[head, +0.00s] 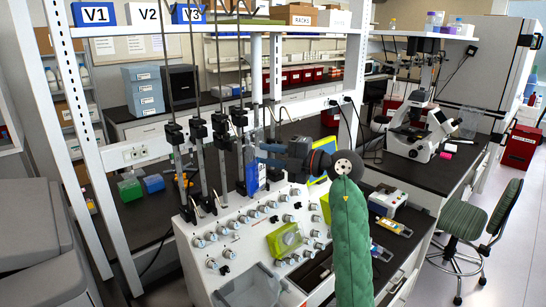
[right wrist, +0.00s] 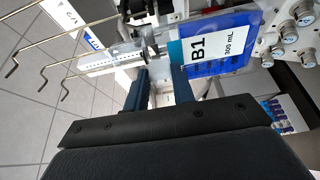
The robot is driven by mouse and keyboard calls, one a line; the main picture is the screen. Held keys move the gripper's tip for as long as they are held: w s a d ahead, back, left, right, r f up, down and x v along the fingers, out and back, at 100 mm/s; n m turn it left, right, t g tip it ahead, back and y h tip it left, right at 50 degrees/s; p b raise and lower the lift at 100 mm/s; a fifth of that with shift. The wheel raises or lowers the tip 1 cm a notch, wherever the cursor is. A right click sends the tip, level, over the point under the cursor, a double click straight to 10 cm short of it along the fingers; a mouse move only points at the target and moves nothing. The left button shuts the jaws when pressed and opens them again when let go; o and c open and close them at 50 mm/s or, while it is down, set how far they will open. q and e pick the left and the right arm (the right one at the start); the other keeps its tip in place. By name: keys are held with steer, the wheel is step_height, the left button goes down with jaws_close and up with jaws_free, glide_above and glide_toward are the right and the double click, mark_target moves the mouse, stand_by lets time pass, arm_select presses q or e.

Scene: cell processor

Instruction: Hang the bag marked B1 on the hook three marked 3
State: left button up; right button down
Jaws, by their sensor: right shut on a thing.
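The bag marked B1 (right wrist: 208,50) has a white label reading 300 mL on a blue body. It also shows in the head view as a small blue and white shape (head: 252,178), close to the rods above the white machine. My right gripper (right wrist: 161,78) is shut on the bag near its top end; the exact grip is partly hidden. In the head view this gripper (head: 262,154) reaches left over the machine. Several thin metal hooks with bent ends (right wrist: 42,84) show at left in the right wrist view. I cannot read a mark 3 on any hook. My left gripper is not in view.
The white machine (head: 230,260) with many knobs stands below the gripper. Upright rods with black clamps (head: 198,130) stand just left of it. A white frame post (head: 85,150) rises at left. Boxes marked V1 (head: 95,14) and V2 (head: 148,16) sit on the upper shelf.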

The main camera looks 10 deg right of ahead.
mark_target(257, 150)
steer(key=shift+w+a, duration=0.6)
steer(key=shift+w+a+f, duration=0.15)
steer(key=shift+w+a, duration=0.4)
steer(key=shift+w, duration=0.25)
steer(key=shift+w+a+f, duration=0.1)
steer(key=shift+w+a, duration=0.45)
steer(key=shift+w, duration=0.25)
steer(key=shift+w+a+f, duration=0.3)
steer(key=shift+w+f, duration=0.1)
steer(key=shift+f, duration=0.15)
steer(key=shift+w+a+f, duration=0.25)
steer(key=shift+w+f, duration=0.1)
steer(key=shift+f, duration=0.2)
steer(key=shift+f, duration=0.25)
steer(key=c, duration=0.6)
jaws_free()
steer(key=shift+d, duration=0.1)
